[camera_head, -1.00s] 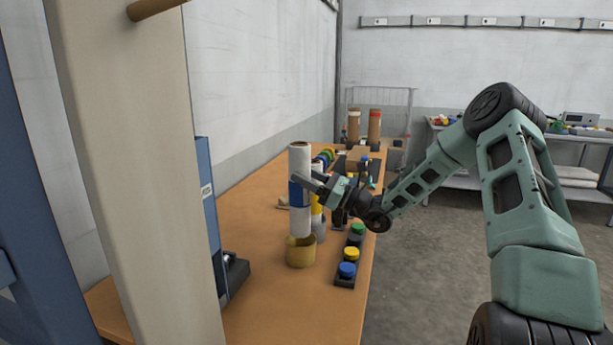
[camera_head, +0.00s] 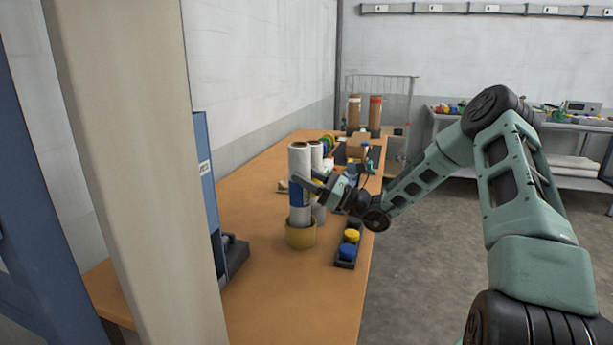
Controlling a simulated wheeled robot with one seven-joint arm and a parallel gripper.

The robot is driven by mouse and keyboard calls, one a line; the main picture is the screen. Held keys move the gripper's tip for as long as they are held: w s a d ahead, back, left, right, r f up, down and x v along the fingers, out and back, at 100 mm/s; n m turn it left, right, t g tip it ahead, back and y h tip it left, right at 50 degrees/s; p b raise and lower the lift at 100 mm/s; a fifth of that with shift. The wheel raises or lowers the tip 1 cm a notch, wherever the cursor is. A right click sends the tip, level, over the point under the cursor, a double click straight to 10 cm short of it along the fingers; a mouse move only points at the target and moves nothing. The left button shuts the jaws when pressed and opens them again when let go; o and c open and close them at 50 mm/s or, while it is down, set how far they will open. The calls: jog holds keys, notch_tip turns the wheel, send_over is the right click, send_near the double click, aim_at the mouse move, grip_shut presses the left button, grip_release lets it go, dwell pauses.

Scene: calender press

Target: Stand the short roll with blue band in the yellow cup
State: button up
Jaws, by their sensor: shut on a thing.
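The white roll with a blue band (camera_head: 299,160) stands upright in my gripper (camera_head: 303,186), which is shut on it at the height of the band. The yellow cup (camera_head: 300,237) stands on the wooden bench directly below the roll. The roll's lower end is at the cup's mouth and seems to reach just inside the rim. How deep it sits, and whether it touches the cup's wall, I cannot tell.
Another white roll (camera_head: 317,157) stands close behind the held one. A button box with a yellow button (camera_head: 351,236) and a blue button is right of the cup. Brown rolls (camera_head: 375,113) stand at the bench's far end. The bench (camera_head: 290,300) is clear in front.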

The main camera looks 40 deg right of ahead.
jog(key=o, duration=1.3)
jog(key=b+v, duration=0.3)
jog(key=v, duration=1.4)
jog(key=shift+s+d+f, duration=0.1)
jog(key=shift+s+f, duration=0.05)
